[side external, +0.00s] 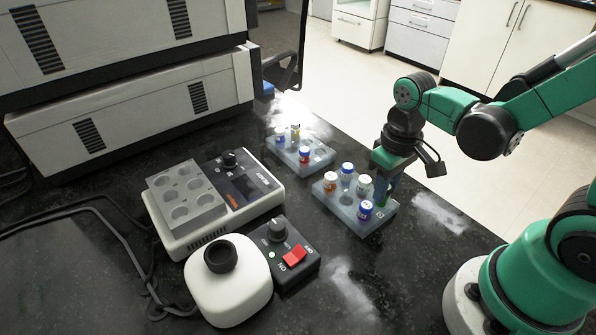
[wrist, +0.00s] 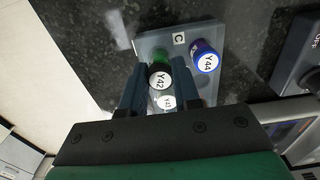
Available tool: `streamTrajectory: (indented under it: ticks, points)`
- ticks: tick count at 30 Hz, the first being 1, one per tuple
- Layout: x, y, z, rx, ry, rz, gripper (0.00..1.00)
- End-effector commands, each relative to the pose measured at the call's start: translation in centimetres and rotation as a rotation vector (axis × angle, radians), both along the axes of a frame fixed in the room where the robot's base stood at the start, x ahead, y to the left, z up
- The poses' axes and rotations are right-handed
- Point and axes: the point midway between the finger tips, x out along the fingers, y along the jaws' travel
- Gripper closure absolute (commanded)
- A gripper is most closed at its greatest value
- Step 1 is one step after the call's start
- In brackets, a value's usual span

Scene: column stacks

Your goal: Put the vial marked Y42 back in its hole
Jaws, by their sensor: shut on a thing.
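The vial marked Y42 (wrist: 158,78) has a green cap with a white top label, seen in the wrist view. My gripper (wrist: 160,82) is shut on it, one finger on each side. It is over the rack marked C (wrist: 150,45); whether the vial's lower end is in a hole is hidden. In the side view my gripper (side external: 386,180) points down at the right end of this near rack (side external: 345,215), and its fingers mostly hide the vial.
Blue-capped vial Y44 (wrist: 204,58) stands close beside the held vial. Other vials, one orange-capped (side external: 330,180), stand in the near rack. A far rack (side external: 290,158) holds several vials. A heating block (side external: 185,195) and a white stirrer (side external: 228,285) stand left.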

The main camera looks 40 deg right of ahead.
Motion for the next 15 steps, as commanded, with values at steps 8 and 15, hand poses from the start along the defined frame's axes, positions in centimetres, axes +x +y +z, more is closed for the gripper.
streamTrajectory:
  ticks: [8, 15]
  points:
    - [0.0, 0.0, -0.6, 0.000, 0.000, 0.000, 1.00]
    - [0.0, 0.0, -1.2, 0.000, 0.000, 0.000, 1.00]
